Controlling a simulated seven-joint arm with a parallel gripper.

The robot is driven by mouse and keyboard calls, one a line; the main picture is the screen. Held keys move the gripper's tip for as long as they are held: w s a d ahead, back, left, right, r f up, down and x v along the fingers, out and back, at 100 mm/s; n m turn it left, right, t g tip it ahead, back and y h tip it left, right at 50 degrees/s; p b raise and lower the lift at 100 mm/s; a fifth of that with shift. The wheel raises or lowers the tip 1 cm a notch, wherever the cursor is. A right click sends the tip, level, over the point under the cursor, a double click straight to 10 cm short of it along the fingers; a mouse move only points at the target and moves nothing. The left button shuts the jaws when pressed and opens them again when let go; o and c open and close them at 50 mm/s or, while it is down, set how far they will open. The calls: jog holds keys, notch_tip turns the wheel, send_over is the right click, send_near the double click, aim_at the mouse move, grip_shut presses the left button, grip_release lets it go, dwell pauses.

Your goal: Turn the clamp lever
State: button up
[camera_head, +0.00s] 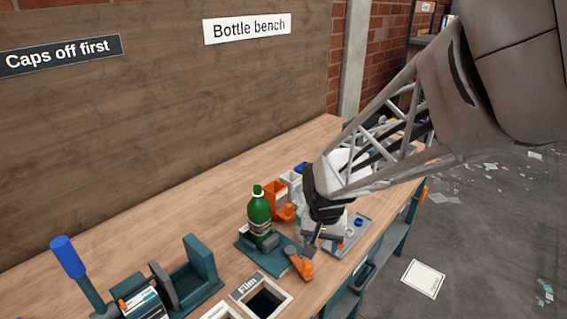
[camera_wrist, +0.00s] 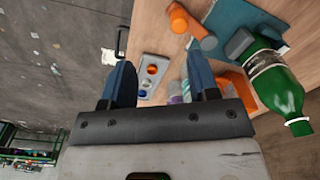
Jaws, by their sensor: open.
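A green bottle (camera_head: 260,215) with a pale label stands upright in a clamp on a teal base plate (camera_head: 248,247). An orange clamp lever (camera_head: 300,264) sits at the front right of this plate. In the wrist view the orange lever (camera_wrist: 201,34) lies beyond the fingertips, with the green bottle (camera_wrist: 274,80) to its right beside a grey clamp jaw. My gripper (camera_head: 311,246) is open and looks empty, close to the lever. In the wrist view my gripper (camera_wrist: 160,78) has both dark blue fingers apart, and the lever is not between them. Contact with the lever cannot be told.
A grey tray (camera_head: 357,233) with small caps lies right of my gripper. Orange (camera_head: 274,196) and white bins stand behind. A bin labelled Film (camera_head: 284,292) is in front. A teal device with a blue-handled lever (camera_head: 66,257) stands left. Bare bench lies behind the bottle.

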send_over(307, 264)
jog(key=shift+m+g, duration=0.3)
jog(key=shift+m, duration=0.1)
notch_tip(307, 264, down, 5)
jog(key=shift+w+f, duration=0.1)
jog(key=shift+f, duration=0.1)
jog(key=shift+f, duration=3.8)
grip_shut()
